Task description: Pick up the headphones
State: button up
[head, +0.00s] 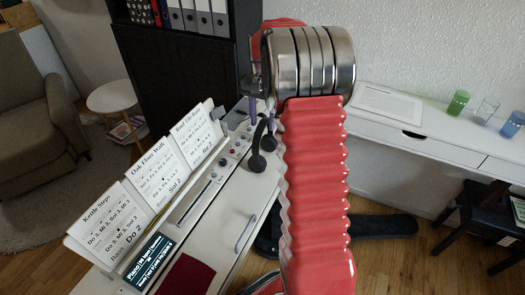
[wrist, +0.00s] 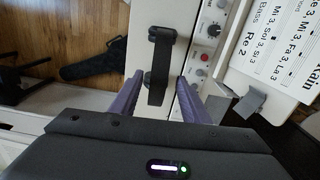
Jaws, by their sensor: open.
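The black headphones (head: 258,160) lie on the pale piano top, at its far end in the head view. In the wrist view the headphones (wrist: 160,60) run lengthwise up the picture, with an ear pad at the upper end and the band reaching down. My gripper (wrist: 159,80) is open, with one purple finger on each side of the headphones in that view. Whether the fingers touch them cannot be told. In the head view the purple fingertips (head: 262,108) show just above the headphones, and my red arm hides part of the area to the right.
Song sheets (head: 160,180) stand along the piano's left side, beside knobs and a lit display (head: 150,258). A dark red cloth (head: 187,275) lies at the near end. A black shelf with binders (head: 195,18) stands behind. A white desk (head: 420,120) holds cups (head: 458,103) at right.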

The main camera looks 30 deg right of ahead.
jog(key=f, duration=0.5)
jog(key=shift+s+d+f, duration=0.1)
jog(key=shift+s, duration=0.1)
jog(key=shift+c, duration=0.3)
grip_shut()
dwell(0.5)
